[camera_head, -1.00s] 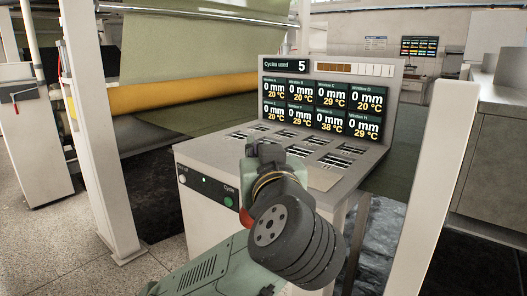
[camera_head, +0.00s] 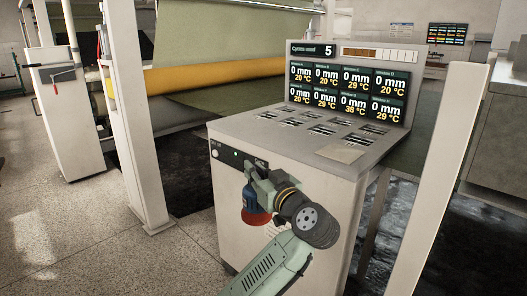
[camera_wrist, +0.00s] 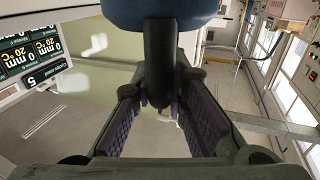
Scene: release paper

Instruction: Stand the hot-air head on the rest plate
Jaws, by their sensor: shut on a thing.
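The hot-air head (camera_head: 256,200) has a blue body and a red flared lower end. It hangs roughly upright in front of the console's front face in the head view. My gripper (camera_head: 256,178) is shut on it. In the wrist view, the dark stem (camera_wrist: 160,60) sits between the purple-padded fingers of my gripper (camera_wrist: 160,100), under the blue body (camera_wrist: 160,10). A plain beige square plate (camera_head: 340,153) lies at the right front of the console top and looks like the rest plate. The head is apart from it, to its left and lower in the picture.
The console (camera_head: 290,140) has several slotted windows on top and an upright display (camera_head: 347,90) behind. A white post (camera_head: 450,150) stands at right, another (camera_head: 137,130) at left. Fabric and a yellow roller (camera_head: 205,93) are behind. The floor at left is clear.

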